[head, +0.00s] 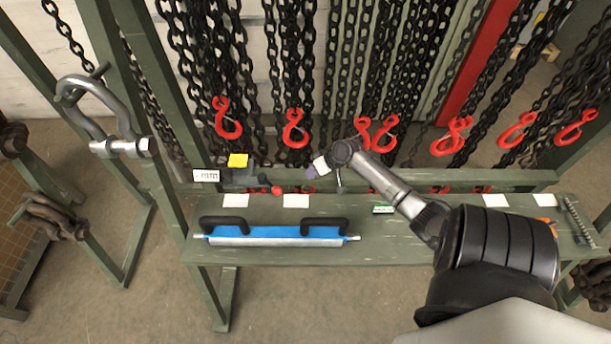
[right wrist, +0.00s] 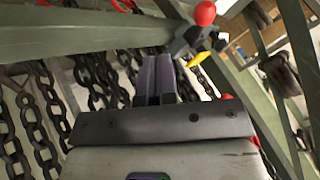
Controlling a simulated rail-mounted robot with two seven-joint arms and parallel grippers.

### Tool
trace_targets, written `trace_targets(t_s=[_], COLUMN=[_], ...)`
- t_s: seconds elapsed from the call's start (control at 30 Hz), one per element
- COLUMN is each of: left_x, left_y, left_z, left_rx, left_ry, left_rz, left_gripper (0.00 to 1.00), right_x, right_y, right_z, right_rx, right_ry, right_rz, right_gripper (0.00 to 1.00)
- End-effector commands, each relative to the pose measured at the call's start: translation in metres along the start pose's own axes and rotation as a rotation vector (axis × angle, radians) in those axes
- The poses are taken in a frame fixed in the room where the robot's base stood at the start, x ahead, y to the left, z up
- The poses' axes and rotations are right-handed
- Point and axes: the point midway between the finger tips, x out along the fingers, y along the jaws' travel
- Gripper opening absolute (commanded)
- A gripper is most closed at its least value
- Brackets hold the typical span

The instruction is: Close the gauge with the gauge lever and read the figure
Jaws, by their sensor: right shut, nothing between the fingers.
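The gauge (head: 238,178) is a dark device on the rail at the back left of the bench. A yellow piece (head: 238,160) stands on it, and a white label (head: 205,175) with small dark figures, too small to read, is at its left. Its lever ends in a red knob (head: 276,191), which also shows in the right wrist view (right wrist: 205,13). My right gripper (head: 312,172) is to the right of the knob, apart from it. Its purple fingers (right wrist: 155,80) are shut and empty. My left gripper is not in view.
A blue bar (head: 275,236) with two black handles lies on the green bench (head: 375,252). Chains with red hooks (head: 228,118) hang close behind the rail. A large shackle (head: 120,145) is at the left. The bench between the blue bar and my arm is mostly clear.

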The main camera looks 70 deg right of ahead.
Motion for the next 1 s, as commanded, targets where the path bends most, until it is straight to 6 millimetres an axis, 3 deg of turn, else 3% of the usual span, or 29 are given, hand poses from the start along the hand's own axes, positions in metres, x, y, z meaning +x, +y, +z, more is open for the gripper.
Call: trace_targets(t_s=[0.43, 0.7, 1.0], left_x=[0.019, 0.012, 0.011], left_y=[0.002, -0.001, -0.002], left_z=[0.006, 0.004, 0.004], left_rx=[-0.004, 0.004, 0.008], left_ry=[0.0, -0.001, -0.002], left_rz=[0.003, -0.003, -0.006], left_gripper=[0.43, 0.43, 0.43], right_x=[0.084, 0.092, 0.095], right_y=[0.0, -0.029, -0.037], right_z=[0.0, -0.003, -0.003], right_rx=[0.002, -0.001, 0.0], right_ry=[0.0, 0.0, 0.0], right_rz=[-0.001, 0.0, 0.002], right_gripper=[0.0, 0.0, 0.0])
